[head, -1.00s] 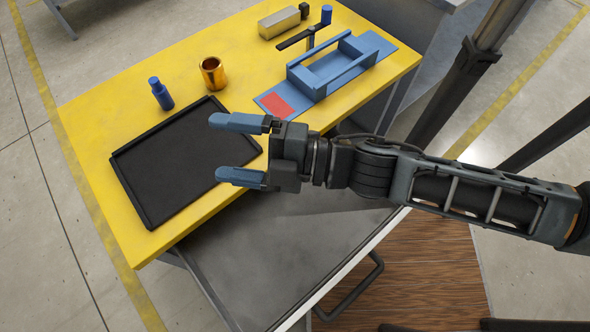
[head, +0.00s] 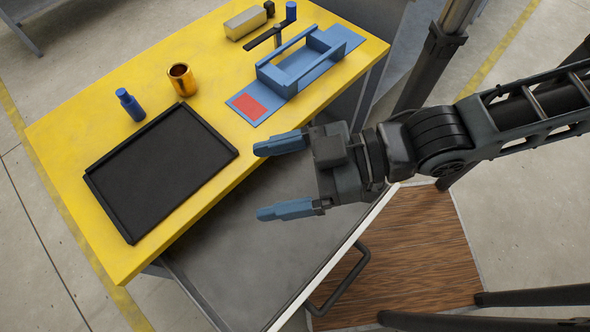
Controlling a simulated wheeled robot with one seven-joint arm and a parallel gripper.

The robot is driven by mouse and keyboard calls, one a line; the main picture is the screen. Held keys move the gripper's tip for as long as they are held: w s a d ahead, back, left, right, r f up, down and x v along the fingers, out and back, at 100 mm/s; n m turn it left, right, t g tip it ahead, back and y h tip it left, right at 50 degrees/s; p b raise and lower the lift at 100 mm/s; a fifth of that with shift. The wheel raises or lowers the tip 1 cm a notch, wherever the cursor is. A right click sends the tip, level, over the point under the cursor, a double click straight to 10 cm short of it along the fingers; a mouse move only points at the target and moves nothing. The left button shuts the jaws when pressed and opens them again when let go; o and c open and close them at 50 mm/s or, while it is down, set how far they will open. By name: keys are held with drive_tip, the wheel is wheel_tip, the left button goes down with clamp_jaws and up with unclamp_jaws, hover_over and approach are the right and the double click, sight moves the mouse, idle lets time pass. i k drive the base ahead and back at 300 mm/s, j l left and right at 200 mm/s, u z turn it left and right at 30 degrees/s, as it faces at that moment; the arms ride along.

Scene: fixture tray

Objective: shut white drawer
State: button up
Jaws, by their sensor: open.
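The white drawer (head: 332,260) is pulled out from under the yellow table. Its grey inside shows, along with a white front edge and a dark bar handle (head: 350,283) on the outer side. My gripper (head: 283,177) is open and empty, with blue fingertips pointing left in the picture. It is above the open drawer, near the table's edge, and appears apart from the drawer's front. My gripper and wrist hide the drawer's far upper right part.
The yellow table (head: 60,165) holds a black tray (head: 160,170), a blue bottle (head: 130,104), a gold cup (head: 182,79) and a blue fixture (head: 300,68) with a red patch. A wood-patterned surface (head: 415,255) lies beyond the handle. Bare floor shows at left.

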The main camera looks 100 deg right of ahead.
sight(241, 272)
drive_tip(key=k+j+u, duration=0.1)
drive_tip(key=k+u, duration=0.25)
drive_tip(key=k, duration=1.2)
drive_tip(key=i+j+u, duration=0.1)
drive_tip(key=j, duration=0.2)
drive_tip(key=j+u, duration=0.1)
drive_tip(key=j, duration=0.2)
drive_tip(key=i+j+u, duration=0.15)
drive_tip(key=j, duration=0.1)
